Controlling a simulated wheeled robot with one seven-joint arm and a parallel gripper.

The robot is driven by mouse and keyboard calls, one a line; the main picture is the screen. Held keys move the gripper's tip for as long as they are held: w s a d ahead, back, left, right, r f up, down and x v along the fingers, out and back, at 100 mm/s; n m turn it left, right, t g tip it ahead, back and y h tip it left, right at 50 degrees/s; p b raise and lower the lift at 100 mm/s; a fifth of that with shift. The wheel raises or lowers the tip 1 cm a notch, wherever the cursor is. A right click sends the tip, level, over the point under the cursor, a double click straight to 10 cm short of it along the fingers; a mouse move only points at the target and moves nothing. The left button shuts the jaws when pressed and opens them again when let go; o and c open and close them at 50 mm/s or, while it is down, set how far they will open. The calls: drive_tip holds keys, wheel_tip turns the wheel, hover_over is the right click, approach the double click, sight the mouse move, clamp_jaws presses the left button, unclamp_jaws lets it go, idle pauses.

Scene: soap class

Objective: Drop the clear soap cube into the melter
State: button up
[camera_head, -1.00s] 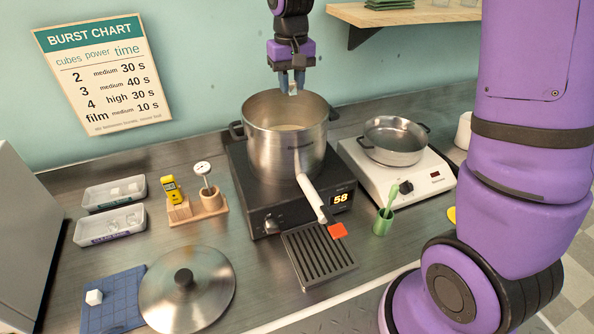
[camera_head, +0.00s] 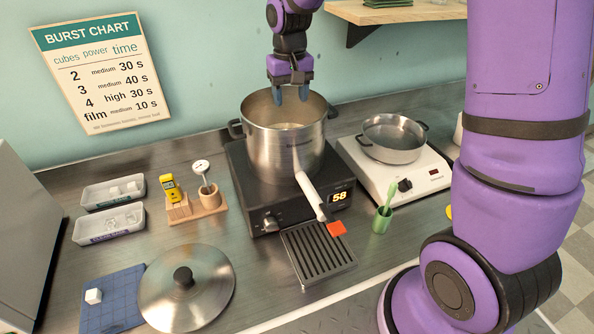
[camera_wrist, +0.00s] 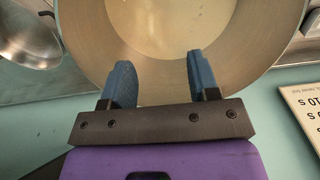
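My gripper (camera_head: 290,96) is open and empty, fingers pointing down over the mouth of the large steel pot (camera_head: 285,152). The pot stands on a black hot plate (camera_head: 262,202) whose display reads 58. In the wrist view my gripper (camera_wrist: 158,72) has its blue fingers spread, with the pot's wall (camera_wrist: 265,38) and pale contents (camera_wrist: 165,25) beyond. I cannot make out a cube in the pot. Clear cubes (camera_head: 112,224) lie in the nearer grey tray (camera_head: 90,236) at left. White cubes (camera_head: 131,187) lie in the farther tray (camera_head: 93,199).
A small steel pan (camera_head: 392,145) sits on a white hot plate (camera_head: 412,183) at right. A lid (camera_head: 212,290) and a blue mat (camera_head: 112,312) with a white cube (camera_head: 94,296) lie at front left.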

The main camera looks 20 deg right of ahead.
drive_tip(key=shift+r, duration=0.1)
wheel_tip(320, 180, up, 11)
drive_tip(key=shift+f, duration=0.2)
idle(0.4)
drive_tip(key=s+d+r+t, duration=0.1)
drive_tip(key=s+d+r, duration=0.15)
drive_tip(key=s, duration=0.45)
drive_tip(key=s+d+r+t, duration=0.1)
drive_tip(key=s+r, duration=0.3)
drive_tip(key=s, duration=0.3)
drive_tip(key=s+d+f+t, duration=0.1)
drive_tip(key=s+d+t, duration=0.2)
drive_tip(key=s, duration=1.3)
drive_tip(key=shift+d+f, duration=0.2)
drive_tip(key=shift+f, duration=0.05)
